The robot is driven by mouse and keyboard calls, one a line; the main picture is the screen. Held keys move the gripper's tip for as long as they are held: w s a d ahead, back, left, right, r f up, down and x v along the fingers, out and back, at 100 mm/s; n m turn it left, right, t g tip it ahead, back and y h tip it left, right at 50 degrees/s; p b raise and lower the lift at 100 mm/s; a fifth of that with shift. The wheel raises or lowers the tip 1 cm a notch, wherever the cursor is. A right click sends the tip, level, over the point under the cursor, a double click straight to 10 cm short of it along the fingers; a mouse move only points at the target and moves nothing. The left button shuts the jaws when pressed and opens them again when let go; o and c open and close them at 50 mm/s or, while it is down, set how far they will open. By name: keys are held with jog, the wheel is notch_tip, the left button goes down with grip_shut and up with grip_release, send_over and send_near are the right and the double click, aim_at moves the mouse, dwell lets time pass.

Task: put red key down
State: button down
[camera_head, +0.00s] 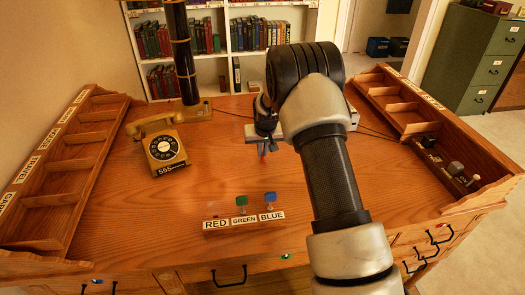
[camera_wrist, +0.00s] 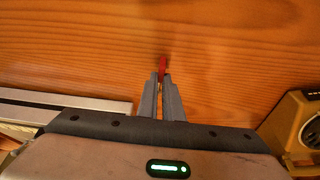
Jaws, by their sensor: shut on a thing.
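The red key (camera_wrist: 163,65) sticks out from between the fingertips of my gripper (camera_wrist: 162,82) in the wrist view. My gripper is shut on it, and the fingers hide its lower part. In the head view my gripper (camera_head: 262,146) is over the back middle of the desk, and a bit of red shows below it. Its height above the desk is hard to tell. A label strip (camera_head: 244,220) reading RED, GREEN, BLUE lies at the front middle. A green key (camera_head: 241,200) stands behind GREEN and a blue key (camera_head: 270,198) behind BLUE. Bare wood is behind RED.
A yellow telephone (camera_head: 161,149) stands at the left, and shows at the right of the wrist view (camera_wrist: 292,125). Wooden sorting racks line the left (camera_head: 66,165) and right (camera_head: 405,110) desk edges. A dark lamp post (camera_head: 181,60) rises at the back. The middle desk is clear.

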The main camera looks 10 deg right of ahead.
jog(key=c, duration=1.9)
grip_release()
